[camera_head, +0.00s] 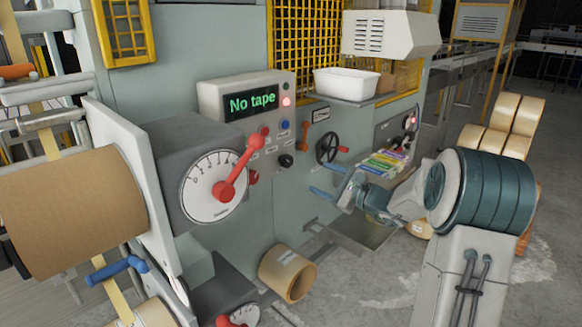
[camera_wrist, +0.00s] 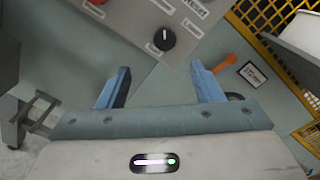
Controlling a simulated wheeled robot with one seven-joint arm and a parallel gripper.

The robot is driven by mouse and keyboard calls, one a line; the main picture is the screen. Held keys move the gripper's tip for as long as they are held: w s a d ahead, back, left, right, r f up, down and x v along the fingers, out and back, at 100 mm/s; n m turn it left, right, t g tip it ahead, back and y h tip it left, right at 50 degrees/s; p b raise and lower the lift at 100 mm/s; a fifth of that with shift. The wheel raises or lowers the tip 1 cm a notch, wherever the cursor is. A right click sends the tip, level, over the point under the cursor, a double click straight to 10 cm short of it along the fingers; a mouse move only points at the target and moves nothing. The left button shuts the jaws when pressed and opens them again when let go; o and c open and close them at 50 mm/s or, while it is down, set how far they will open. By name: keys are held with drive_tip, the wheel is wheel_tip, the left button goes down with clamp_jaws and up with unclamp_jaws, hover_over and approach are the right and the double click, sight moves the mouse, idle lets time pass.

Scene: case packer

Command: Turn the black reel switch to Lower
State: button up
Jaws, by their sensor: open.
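The black reel switch (camera_head: 286,160) is a small round knob at the lower right of the grey control panel (camera_head: 210,97). In the wrist view the black knob (camera_wrist: 162,39) shows a short white mark pointing up in the picture. My gripper (camera_head: 326,180) is open and empty, to the right of and below the switch in the head view. In the wrist view its blue fingers (camera_wrist: 160,75) stand apart, with the knob beyond them and between their lines, not touched.
A large dial with a red lever (camera_head: 238,168) stands left of the switch. An orange handle (camera_head: 304,137) and a black handwheel (camera_head: 327,148) are to its right. A cardboard roll (camera_head: 288,273) lies on the floor below.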

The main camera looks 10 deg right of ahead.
sight(289, 163)
drive_tip(key=p+x, duration=0.1)
drive_tip(key=x, duration=0.3)
drive_tip(key=p+x, duration=0.1)
drive_tip(key=x, duration=0.4)
drive_tip(key=p+x, duration=0.2)
drive_tip(key=x, duration=0.2)
drive_tip(key=shift+w+d+r, duration=0.1)
drive_tip(key=shift+w+d, duration=0.1)
drive_tip(key=shift+w, duration=0.4)
drive_tip(key=shift+c, duration=0.3)
drive_tip(key=c, duration=0.9)
